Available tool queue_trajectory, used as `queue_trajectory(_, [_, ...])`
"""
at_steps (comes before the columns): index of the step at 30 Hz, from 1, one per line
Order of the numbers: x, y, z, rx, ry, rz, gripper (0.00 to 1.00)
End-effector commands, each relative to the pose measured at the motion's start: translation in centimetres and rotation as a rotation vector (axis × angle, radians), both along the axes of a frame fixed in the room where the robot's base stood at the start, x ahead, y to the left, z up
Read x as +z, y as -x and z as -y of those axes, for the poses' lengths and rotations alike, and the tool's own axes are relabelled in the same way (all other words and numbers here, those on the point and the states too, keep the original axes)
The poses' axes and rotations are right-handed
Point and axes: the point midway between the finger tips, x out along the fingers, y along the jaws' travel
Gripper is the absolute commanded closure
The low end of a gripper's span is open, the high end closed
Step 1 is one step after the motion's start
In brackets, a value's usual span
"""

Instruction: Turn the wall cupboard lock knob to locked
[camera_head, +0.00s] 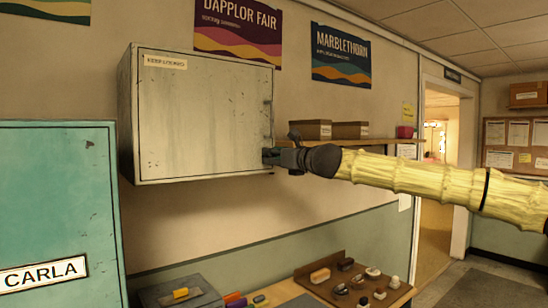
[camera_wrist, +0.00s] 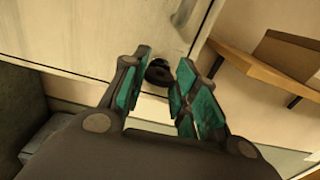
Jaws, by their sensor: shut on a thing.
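The wall cupboard (camera_head: 205,115) is a worn pale grey box on the wall, its door closed, with a small "keep locked" label at its top left. My gripper (camera_head: 272,157) is at the lower right edge of the cupboard door. In the wrist view, the dark round lock knob (camera_wrist: 158,73) sits between the teal finger pads of my gripper (camera_wrist: 163,68), which is shut on it. Its pointer direction cannot be made out. In the head view the knob is hidden behind the fingers.
A shelf (camera_head: 350,141) with brown boxes (camera_head: 311,129) is right of the cupboard, close behind my gripper. A teal locker (camera_head: 60,200) marked "CARLA" stands at left. Below are a wooden tray (camera_head: 318,290) of small items and a grey box (camera_head: 200,297). A doorway opens at right.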

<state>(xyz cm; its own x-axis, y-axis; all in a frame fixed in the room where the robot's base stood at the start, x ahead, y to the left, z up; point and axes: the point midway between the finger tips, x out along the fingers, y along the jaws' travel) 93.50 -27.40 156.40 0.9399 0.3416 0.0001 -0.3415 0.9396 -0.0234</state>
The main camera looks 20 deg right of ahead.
Motion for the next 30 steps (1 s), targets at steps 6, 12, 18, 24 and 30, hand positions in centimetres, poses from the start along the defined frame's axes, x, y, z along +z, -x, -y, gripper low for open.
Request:
queue_trajectory(6, [0.05, 0.01, 0.03, -0.002, 0.096, 0.036, 0.95])
queue_trajectory(12, [-0.01, 0.01, 0.03, -0.003, 0.25, 0.091, 0.95])
queue_trajectory(18, [-0.03, 0.04, -0.06, -0.003, 0.43, 0.157, 0.95])
queue_trajectory(24, [-0.14, 0.06, -0.16, -0.002, 0.61, 0.222, 0.95])
queue_trajectory(30, [-0.2, 0.1, -0.24, -0.002, 0.789, 0.287, 0.95])
